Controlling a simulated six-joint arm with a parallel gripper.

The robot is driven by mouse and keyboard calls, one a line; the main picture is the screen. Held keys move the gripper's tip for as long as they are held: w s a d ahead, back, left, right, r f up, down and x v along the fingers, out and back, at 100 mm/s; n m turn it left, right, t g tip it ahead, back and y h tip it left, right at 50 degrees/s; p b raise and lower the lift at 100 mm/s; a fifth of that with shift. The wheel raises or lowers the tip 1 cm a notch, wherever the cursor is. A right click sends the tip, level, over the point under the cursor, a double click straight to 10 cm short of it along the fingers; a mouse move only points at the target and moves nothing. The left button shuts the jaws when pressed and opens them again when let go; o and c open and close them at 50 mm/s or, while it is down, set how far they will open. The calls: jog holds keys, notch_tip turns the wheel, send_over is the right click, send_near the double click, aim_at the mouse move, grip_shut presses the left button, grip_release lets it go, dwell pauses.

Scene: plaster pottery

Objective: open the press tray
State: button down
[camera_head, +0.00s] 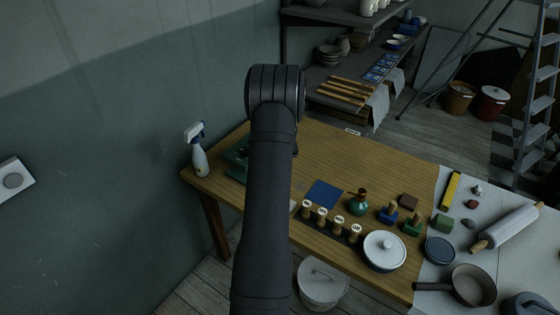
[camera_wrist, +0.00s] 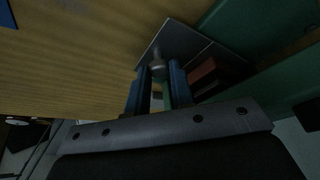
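The green press (camera_head: 236,157) stands at the left end of the wooden table in the head view, mostly hidden behind my arm. In the wrist view its green body (camera_wrist: 265,30) is at the upper right. The dark grey tray (camera_wrist: 205,45) shows there with a round metal knob (camera_wrist: 158,69) on a short stem. A reddish block (camera_wrist: 202,72) is beside the tray's edge. My gripper (camera_wrist: 160,72) has its two blue fingers on either side of the knob, very close to it; whether they touch it is unclear. My gripper is hidden in the head view.
A spray bottle (camera_head: 199,152) stands left of the press at the table edge. A blue mat (camera_head: 323,193), several stamps (camera_head: 322,216) and a lidded white pot (camera_head: 384,250) are to the right. The wooden table (camera_head: 340,155) is clear behind the mat.

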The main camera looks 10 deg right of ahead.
jog(key=s+d, duration=0.8)
jog(key=shift+s+d, duration=0.3)
jog(key=c, duration=1.3)
grip_release()
jog(key=v, duration=1.7)
jog(key=shift+s+r, duration=0.15)
